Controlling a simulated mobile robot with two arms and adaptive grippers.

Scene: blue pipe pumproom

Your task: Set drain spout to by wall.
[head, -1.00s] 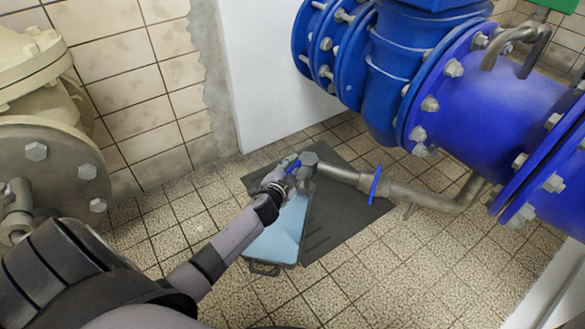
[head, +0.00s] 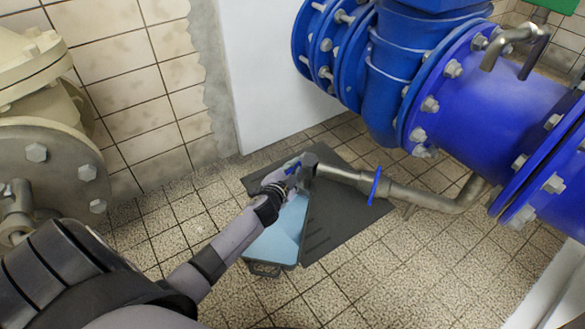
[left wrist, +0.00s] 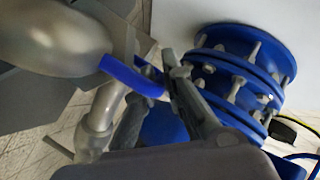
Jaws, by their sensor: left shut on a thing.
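The drain spout is the grey end fitting (head: 311,167) on a thin grey pipe (head: 343,175) low over the floor. A small blue handle (left wrist: 132,76) sticks out from the grey spout body (left wrist: 60,35) in the left wrist view. My left gripper (head: 281,180) reaches in from the left and is shut on this blue handle; its fingers (left wrist: 158,105) close around the handle's end. The gripper hides part of the spout in the head view. My right gripper is not in view.
A blue valve lever (head: 375,186) sits along the thin pipe. Large blue flanged pipes (head: 490,90) stand at right, a white wall panel (head: 265,75) behind, a cream flanged pipe (head: 40,150) at left.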

